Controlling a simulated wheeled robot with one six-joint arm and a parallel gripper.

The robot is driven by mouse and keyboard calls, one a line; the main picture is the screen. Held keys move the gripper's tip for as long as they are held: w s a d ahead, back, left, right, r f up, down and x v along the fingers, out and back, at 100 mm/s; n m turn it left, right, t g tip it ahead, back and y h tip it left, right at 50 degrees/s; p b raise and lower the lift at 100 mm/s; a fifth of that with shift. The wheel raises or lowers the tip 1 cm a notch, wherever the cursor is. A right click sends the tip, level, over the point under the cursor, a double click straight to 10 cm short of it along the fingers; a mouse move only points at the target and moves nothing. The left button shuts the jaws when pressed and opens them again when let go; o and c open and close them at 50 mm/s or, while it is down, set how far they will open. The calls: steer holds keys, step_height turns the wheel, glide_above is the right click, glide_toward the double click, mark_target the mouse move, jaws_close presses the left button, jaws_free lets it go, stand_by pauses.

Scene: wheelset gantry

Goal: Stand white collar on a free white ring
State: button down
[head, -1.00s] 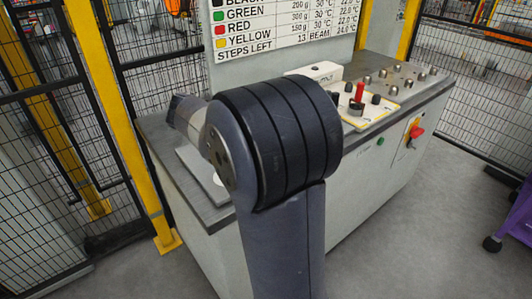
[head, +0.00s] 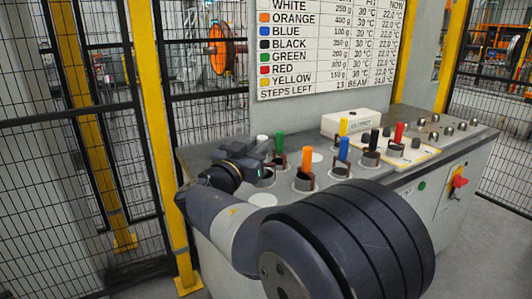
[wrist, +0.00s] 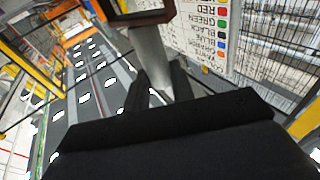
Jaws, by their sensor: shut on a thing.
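My gripper (head: 257,160) is shut on the pale stem (wrist: 150,65) of the white collar, with the stem between the fingers in the wrist view. A dark brown square frame (wrist: 136,14) shows at the stem's far end. In the head view the collar's white top (head: 262,139) shows just behind my gripper, above the back left of the bench; its lower part is hidden. A flat white ring (head: 262,199) lies bare at the bench's front left. Another white ring (head: 317,157) lies behind the orange collar, and one more (head: 341,172) sits beside the blue collar.
Upright collars stand close by: green (head: 279,143), orange (head: 307,162), blue (head: 343,149), yellow (head: 343,127), black (head: 374,138) and red (head: 398,132). A white box (head: 350,124) and a sign board (head: 325,45) stand behind. A yellow post (head: 155,130) and mesh fence bound the left.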

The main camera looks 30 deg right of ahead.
steer(key=shift+f+b, duration=0.15)
steer(key=shift+b, duration=0.65)
step_height(320, 180, down, 4)
steer(key=b, duration=0.6)
steer(key=shift+r, duration=0.2)
steer(key=shift+b, duration=0.5)
steer(key=shift+b, duration=0.35)
steer(key=shift+f+b, duration=0.95)
steer(key=shift+b, duration=0.3)
